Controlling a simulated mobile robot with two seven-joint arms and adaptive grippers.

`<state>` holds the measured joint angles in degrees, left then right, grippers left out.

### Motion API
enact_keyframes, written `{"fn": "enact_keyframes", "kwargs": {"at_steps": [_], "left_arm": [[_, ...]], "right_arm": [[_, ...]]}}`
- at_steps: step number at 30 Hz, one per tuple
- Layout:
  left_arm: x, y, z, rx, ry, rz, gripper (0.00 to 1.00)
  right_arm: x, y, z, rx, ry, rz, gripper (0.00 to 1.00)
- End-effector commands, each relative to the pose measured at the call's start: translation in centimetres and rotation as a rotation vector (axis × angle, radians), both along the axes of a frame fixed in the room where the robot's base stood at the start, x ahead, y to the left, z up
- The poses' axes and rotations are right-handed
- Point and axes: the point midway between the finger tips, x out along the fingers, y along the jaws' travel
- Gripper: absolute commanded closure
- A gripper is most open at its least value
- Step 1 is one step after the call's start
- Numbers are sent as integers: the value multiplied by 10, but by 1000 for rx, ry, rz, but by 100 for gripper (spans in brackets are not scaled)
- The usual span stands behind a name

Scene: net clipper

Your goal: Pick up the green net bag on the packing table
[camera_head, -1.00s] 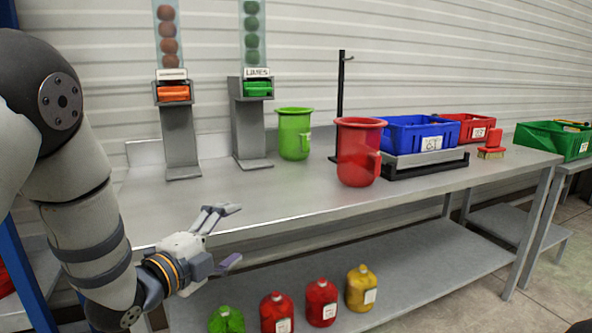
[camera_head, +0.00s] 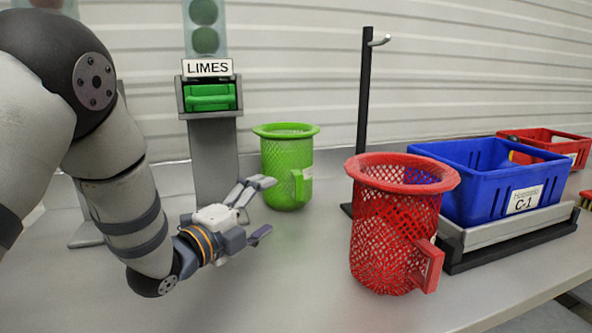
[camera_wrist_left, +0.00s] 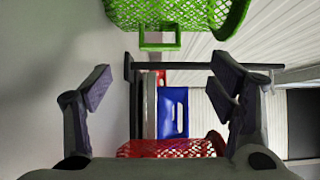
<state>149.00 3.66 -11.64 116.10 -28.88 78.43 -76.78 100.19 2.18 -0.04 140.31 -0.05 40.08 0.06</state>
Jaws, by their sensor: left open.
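The green net bag (camera_head: 285,165) stands upright on the packing table (camera_head: 300,270), in front of the back wall and right of the limes dispenser. It has a wide rim and a handle on its right side. In the left wrist view the bag (camera_wrist_left: 175,14) shows at the top edge, with its square handle hanging into view. My left gripper (camera_head: 268,208) is open and empty, in front of the bag and a little to its left in the head view. In the left wrist view its fingers (camera_wrist_left: 160,90) are spread wide with nothing between them. My right gripper does not show.
A red net bag (camera_head: 390,235) stands at the front, right of my left gripper. Behind it is a black post (camera_head: 363,100) with a hook. A blue crate (camera_head: 475,185) sits on a scale (camera_head: 510,232), with a red crate (camera_head: 560,145) beyond. The limes dispenser (camera_head: 212,150) stands behind my arm.

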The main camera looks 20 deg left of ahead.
Motion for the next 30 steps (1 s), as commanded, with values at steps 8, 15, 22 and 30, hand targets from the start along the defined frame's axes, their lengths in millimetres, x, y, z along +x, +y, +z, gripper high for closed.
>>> {"fn": "enact_keyframes", "kwargs": {"at_steps": [8,15,22,30], "left_arm": [[52,-16,-4,-1,3,-1,23],[94,-20,-6,-1,3,-1,23],[107,-25,-2,-2,2,0,23],[106,-25,-2,-1,1,0,62]], "right_arm": [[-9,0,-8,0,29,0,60],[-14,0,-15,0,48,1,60],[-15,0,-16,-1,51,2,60],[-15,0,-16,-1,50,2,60]]}}
